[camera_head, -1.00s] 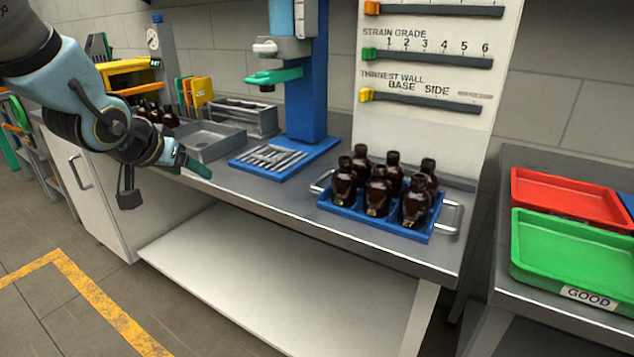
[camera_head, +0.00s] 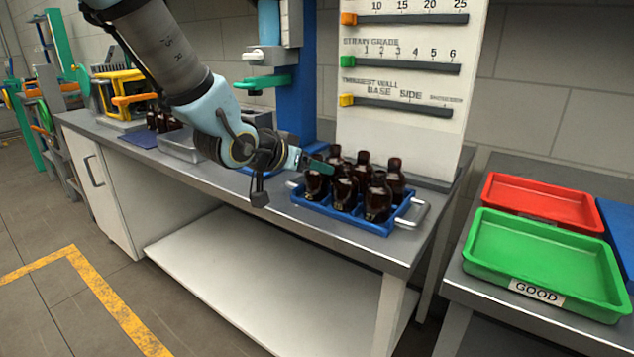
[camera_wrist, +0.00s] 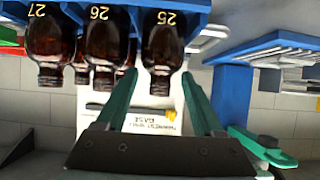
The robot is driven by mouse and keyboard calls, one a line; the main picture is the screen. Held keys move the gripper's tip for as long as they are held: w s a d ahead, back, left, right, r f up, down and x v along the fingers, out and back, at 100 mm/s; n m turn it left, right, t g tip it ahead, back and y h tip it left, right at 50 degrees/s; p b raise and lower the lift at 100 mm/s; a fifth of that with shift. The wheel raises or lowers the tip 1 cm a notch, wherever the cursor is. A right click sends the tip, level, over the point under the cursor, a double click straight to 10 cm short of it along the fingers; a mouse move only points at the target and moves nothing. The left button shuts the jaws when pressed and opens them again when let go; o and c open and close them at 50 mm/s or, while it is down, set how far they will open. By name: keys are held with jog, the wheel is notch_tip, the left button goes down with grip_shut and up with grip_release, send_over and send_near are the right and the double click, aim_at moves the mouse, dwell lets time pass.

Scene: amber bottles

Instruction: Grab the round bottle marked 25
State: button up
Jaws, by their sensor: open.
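In the wrist view, an amber bottle marked 25 (camera_wrist: 162,45) shows between my two green fingers, with its neck toward them. Bottles marked 26 (camera_wrist: 104,45) and 27 (camera_wrist: 50,45) are beside it to the left. In the head view, several dark bottles (camera_head: 376,198) stand upright in a blue tray (camera_head: 345,215) with metal handles; their numbers cannot be read there. My gripper (camera_head: 316,165) is at the left end of this group, close to the front left bottle (camera_head: 315,186). It is open, and the wrist view (camera_wrist: 158,78) shows no contact with bottle 25.
A green tray labelled GOOD (camera_head: 545,262) and a red tray (camera_head: 542,200) are on the right bench. A panel with sliders (camera_head: 400,90) rises behind the bottles. A blue press column (camera_head: 296,95) stands behind my arm. More bottles (camera_head: 163,121) stand far left.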

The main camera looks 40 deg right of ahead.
jog(key=shift+x, duration=1.25)
jog(key=shift+c, duration=0.4)
grip_shut()
